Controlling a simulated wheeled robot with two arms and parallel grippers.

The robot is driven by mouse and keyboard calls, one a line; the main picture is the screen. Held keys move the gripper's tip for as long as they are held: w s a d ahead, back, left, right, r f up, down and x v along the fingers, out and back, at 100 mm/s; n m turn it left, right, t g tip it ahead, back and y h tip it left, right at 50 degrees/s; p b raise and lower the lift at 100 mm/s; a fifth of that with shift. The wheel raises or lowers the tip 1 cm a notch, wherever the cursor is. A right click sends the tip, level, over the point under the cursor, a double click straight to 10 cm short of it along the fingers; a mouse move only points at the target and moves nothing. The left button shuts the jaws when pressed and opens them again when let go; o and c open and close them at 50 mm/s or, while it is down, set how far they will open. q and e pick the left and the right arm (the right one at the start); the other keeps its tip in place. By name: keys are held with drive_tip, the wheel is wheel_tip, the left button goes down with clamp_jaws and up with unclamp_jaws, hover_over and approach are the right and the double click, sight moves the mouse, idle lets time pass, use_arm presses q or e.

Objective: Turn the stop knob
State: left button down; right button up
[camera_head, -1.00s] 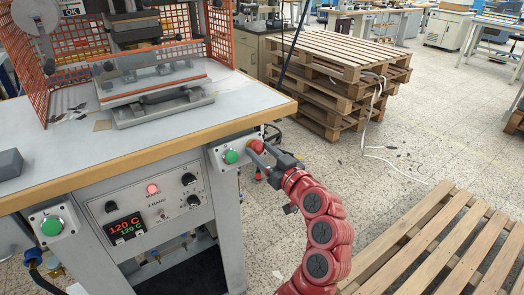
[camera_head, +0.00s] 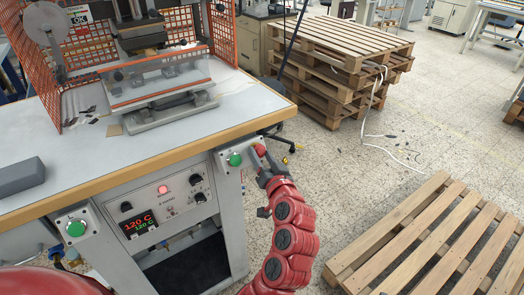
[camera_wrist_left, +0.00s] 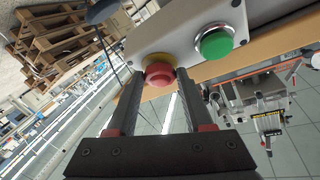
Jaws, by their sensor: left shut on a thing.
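The red stop knob (camera_head: 259,149) sits on a grey box at the right front corner of the press table, beside a green button (camera_head: 235,160). In the left wrist view the knob (camera_wrist_left: 159,76) has a yellow ring behind it and lies between the two finger ends. My left gripper (camera_head: 262,161) is at the knob, its fingers one on each side and shut on it; it also shows in the left wrist view (camera_wrist_left: 159,88). The arm hides part of the box's surroundings in the head view. My right gripper is not in view.
The press table (camera_head: 50,125) carries the press and its orange guard (camera_head: 85,65). A control panel (camera_head: 165,205) with a lit display is on its front. A second green button (camera_head: 75,228) is at the left. Pallets (camera_head: 345,45) are stacked behind; another pallet (camera_head: 440,235) lies right.

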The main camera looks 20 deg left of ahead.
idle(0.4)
use_arm(q)
drive_tip(key=shift+c, duration=1.5)
unclamp_jaws()
drive_tip(key=b+v, duration=0.1)
drive_tip(key=v, duration=1.6)
drive_tip(key=shift+s, duration=0.2)
